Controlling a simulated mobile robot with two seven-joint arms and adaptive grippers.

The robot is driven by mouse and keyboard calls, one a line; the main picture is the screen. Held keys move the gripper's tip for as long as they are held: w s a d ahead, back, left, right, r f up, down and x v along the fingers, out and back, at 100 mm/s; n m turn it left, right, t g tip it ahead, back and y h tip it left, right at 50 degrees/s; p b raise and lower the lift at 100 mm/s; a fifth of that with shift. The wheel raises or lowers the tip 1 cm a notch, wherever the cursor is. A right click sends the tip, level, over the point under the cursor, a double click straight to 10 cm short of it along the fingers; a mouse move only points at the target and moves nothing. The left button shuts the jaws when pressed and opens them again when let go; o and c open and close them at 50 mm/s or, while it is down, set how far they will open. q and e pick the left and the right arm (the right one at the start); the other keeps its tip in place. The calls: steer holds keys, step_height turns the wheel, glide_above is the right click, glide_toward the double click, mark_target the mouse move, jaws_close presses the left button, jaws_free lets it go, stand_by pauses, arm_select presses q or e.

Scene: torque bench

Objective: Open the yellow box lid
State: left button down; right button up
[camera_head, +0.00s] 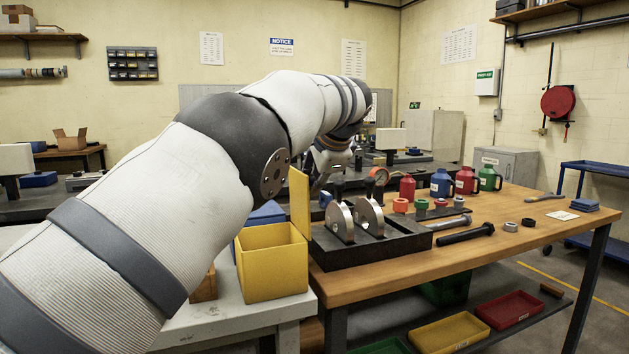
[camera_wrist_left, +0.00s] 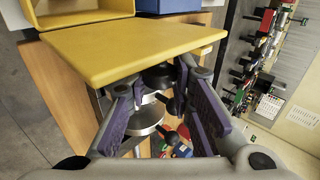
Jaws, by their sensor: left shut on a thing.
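My left gripper (camera_head: 322,180) is behind the lid's upper right edge, partly hidden by my arm. In the left wrist view the lid (camera_wrist_left: 130,50) is a wide yellow panel, and my left gripper (camera_wrist_left: 156,79) is at its edge, shut on it; the exact contact is hard to see. The box rim (camera_wrist_left: 80,18) shows above. My right gripper is not in view.
A black fixture (camera_head: 370,245) with two metal discs stands close right of the box. A blue box (camera_head: 262,214) is behind it. Trays sit on the shelf below.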

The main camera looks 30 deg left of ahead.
arm_select(q)
steer(key=c, duration=1.4)
jaws_free()
steer(key=shift+a, duration=0.1)
steer(key=shift+c, duration=0.2)
steer(key=v, duration=1.2)
steer(key=shift+f, duration=0.1)
